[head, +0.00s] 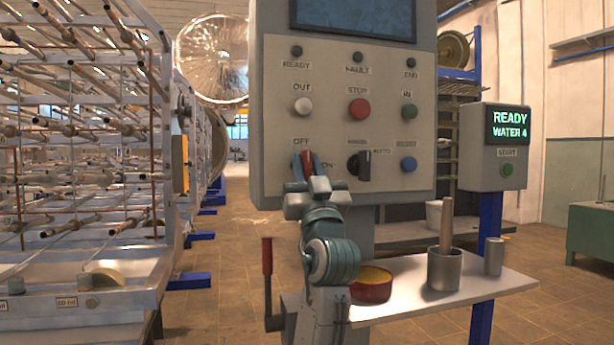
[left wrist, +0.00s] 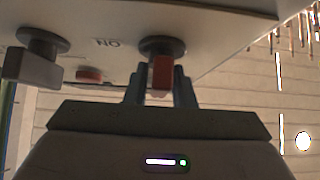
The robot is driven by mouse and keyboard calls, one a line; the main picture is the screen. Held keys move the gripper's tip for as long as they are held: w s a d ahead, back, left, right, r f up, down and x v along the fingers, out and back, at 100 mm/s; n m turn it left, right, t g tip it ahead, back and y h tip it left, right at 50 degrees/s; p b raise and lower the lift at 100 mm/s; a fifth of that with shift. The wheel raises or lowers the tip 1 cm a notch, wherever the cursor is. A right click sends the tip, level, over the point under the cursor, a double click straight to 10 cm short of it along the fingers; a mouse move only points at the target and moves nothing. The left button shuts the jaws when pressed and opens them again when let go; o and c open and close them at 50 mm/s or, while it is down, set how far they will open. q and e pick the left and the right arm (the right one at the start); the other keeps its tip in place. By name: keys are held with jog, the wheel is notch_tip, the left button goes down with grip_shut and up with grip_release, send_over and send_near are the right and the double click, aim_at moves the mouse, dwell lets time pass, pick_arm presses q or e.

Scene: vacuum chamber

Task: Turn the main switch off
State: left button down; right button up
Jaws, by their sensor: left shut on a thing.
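The main switch (head: 308,161) has a red handle and sits at the lower left of the grey control panel (head: 347,120). The OFF label is above it and the ON label is to its right. Its handle looks roughly upright in the head view, but the fingers hide part of it. My left gripper (head: 309,165) is shut on this handle. In the left wrist view the red handle (left wrist: 161,72) stands between the two fingers, below its dark round base. My right gripper is not in view.
A black selector knob (head: 358,163) and a blue button (head: 408,164) are right of the switch. A small table (head: 495,288) bears a metal pot (head: 444,271) and a reddish bowl (head: 371,290). A metal rack (head: 85,150) fills the left. A red-handled lever (head: 267,256) stands below the panel.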

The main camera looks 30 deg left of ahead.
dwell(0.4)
pick_arm(q)
jog(key=c, duration=1.5)
grip_release()
jog(key=shift+c, duration=0.2)
jog(key=shift+o, duration=0.7)
jog(key=v, duration=1)
jog(key=shift+d+f, duration=0.2)
jog(key=shift+f, duration=0.15)
jog(key=shift+s, duration=0.1)
